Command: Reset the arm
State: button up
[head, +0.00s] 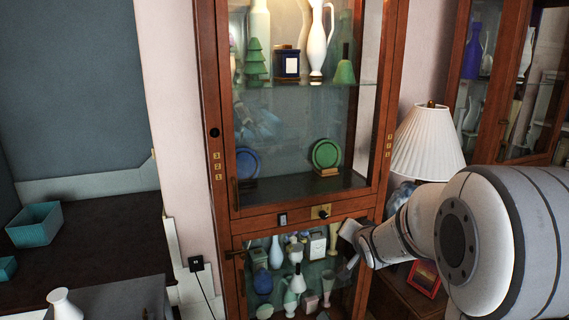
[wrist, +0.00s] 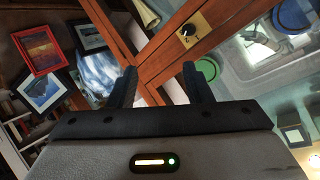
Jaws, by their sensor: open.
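My arm reaches in from the right side of the head view. My gripper (head: 350,232) is in front of the wooden curio cabinet (head: 205,100), near its middle rail. In the wrist view, my gripper (wrist: 158,84) shows two dark fingers spread apart with nothing between them. Beyond the fingers is the cabinet's wooden frame, with a brass lock plate and black knob (wrist: 188,30). I cannot tell how far the fingertips are from the wood.
The cabinet's upper glass section holds a green plate (head: 326,155), a blue plate (head: 247,163) and vases. A pleated lamp (head: 428,140) stands at right, near my arm. A red picture frame (head: 425,278) is below it. A teal box (head: 34,224) sits on the dark surface at left.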

jog(key=s+a+r+n+g+p, duration=0.2)
jog(key=s+n+g, duration=0.1)
jog(key=s, duration=1.2)
jog(key=s+a+r+n+g+p, duration=0.2)
jog(key=s+g, duration=0.4)
jog(key=s, duration=1)
jog(key=shift+s+a+r+n+g+p, duration=0.25)
jog(key=shift+n+p, duration=0.3)
jog(key=shift+n, duration=0.45)
jog(key=shift+c, duration=0.2)
